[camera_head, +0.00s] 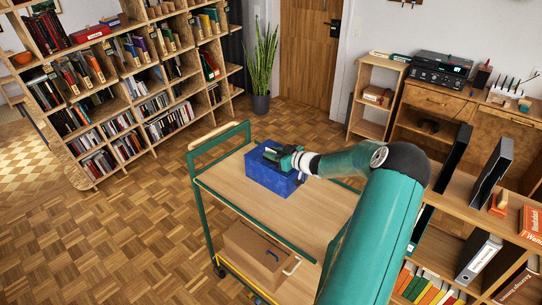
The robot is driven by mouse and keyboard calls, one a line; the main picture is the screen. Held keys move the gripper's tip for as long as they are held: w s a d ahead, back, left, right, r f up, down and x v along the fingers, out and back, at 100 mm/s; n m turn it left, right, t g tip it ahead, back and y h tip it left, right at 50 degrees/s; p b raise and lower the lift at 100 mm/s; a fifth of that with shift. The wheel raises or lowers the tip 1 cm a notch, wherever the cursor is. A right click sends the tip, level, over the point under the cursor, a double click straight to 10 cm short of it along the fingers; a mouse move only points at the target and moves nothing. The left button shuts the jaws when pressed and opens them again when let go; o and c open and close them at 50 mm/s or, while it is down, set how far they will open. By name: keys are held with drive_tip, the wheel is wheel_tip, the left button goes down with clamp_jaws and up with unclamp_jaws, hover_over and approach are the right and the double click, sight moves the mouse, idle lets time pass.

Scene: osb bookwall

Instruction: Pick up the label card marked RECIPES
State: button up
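My gripper (270,157) is at the end of my teal arm, over a blue box (262,181) on the trolley top. Its fingers are small and dark here, and I cannot tell whether they are open or shut or hold anything. No card that I can read as RECIPES shows in this view. The inside of the blue box is mostly hidden by my gripper.
The green-framed trolley (315,207) has a clear wooden top around the box and a brown case (256,250) below. A tall bookshelf (117,107) stands at the left, lower shelves with binders (478,258) at the right. Parquet floor (130,235) is free at left.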

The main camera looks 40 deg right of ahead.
drive_tip(key=shift+w+f, duration=0.15)
drive_tip(key=shift+w, duration=0.5)
clamp_jaws()
